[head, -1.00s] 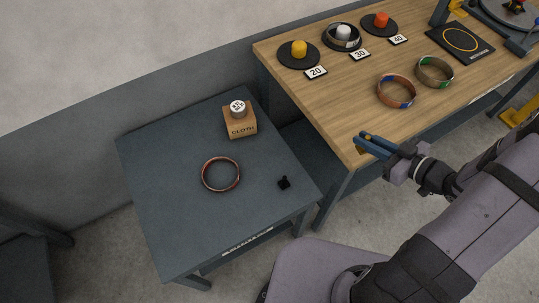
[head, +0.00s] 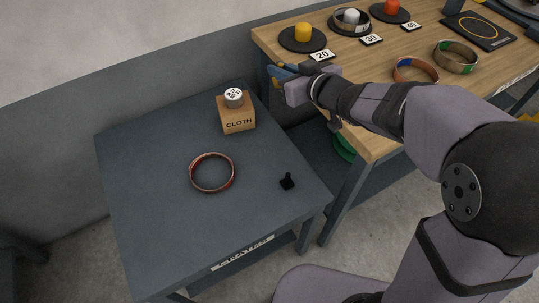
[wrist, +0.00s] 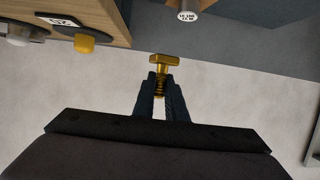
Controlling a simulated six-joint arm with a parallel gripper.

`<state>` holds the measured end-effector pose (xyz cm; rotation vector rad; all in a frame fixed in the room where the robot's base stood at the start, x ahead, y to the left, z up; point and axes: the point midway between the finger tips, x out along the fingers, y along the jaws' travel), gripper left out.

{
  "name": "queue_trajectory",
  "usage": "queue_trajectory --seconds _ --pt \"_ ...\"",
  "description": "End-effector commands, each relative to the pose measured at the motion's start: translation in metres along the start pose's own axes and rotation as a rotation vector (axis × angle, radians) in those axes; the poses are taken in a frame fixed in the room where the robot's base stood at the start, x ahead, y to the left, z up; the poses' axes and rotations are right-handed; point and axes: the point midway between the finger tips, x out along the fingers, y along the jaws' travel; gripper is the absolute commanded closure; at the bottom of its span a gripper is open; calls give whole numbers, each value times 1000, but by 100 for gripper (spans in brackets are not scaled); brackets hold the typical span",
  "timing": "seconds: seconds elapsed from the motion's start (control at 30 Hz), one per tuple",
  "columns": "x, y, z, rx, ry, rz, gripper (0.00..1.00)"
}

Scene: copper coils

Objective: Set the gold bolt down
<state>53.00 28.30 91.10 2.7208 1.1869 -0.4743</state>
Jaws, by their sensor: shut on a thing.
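My gripper (wrist: 161,85) is shut on the gold bolt (wrist: 165,60). In the wrist view the bolt's wide head sticks out past the fingertips, and part of its threaded shank shows between the fingers. In the head view my gripper (head: 279,73) is in the air by the wooden bench's left end, near the gap between the bench and the dark table (head: 150,190).
The wooden bench (head: 372,143) carries pads with coloured knobs and rings.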

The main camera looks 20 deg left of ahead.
Motion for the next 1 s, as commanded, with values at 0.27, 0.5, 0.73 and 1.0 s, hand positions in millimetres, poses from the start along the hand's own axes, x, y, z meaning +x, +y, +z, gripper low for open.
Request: queue_trajectory --seconds 0.27,0.5,0.73,1.0 --pt "14 -26 9 5 -2 -1 100" --pt "30 -25 57 4 -1 0 100" --pt "50 -24 111 3 2 1 100" --pt "63 -24 147 0 10 2 100"
